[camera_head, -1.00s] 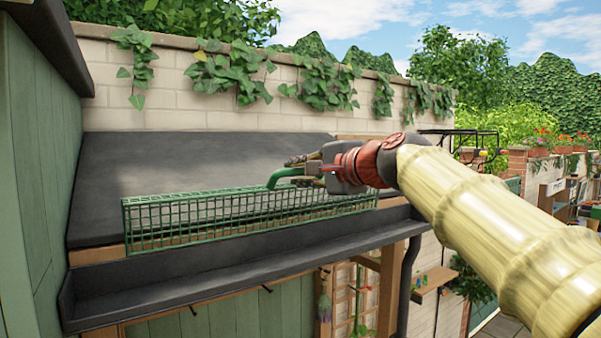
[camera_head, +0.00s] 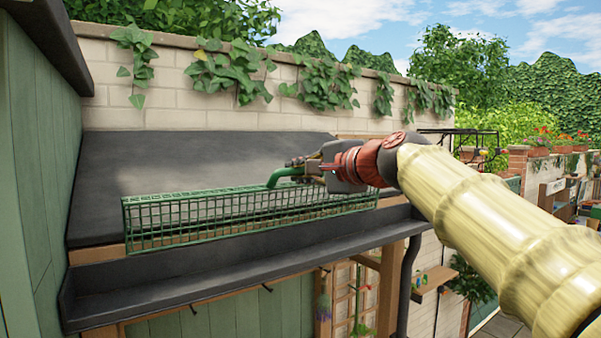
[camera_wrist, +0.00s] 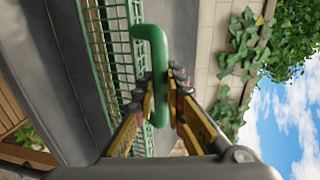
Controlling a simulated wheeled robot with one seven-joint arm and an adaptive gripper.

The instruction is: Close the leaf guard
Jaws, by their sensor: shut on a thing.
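The leaf guard (camera_head: 200,221) is a long green wire mesh on the dark roof's lower edge. It stands raised above the open gutter (camera_head: 240,267), whose trough is uncovered in the head view. Its green hooked handle (camera_head: 282,175) rises near the right part of the mesh. My gripper (camera_head: 300,169) is shut on this handle. In the wrist view, the gripper's two fingers (camera_wrist: 163,95) pinch the handle (camera_wrist: 157,50) from both sides. The mesh (camera_wrist: 108,40) runs along the left there. The fingertips are small and partly hidden in the head view.
A dark sloping roof (camera_head: 190,160) lies behind the guard, with an ivy-hung block wall (camera_head: 180,107) behind it. A green plank wall (camera_head: 35,190) closes off the left side. A downpipe (camera_head: 406,280) and small shelf (camera_head: 433,282) sit below right.

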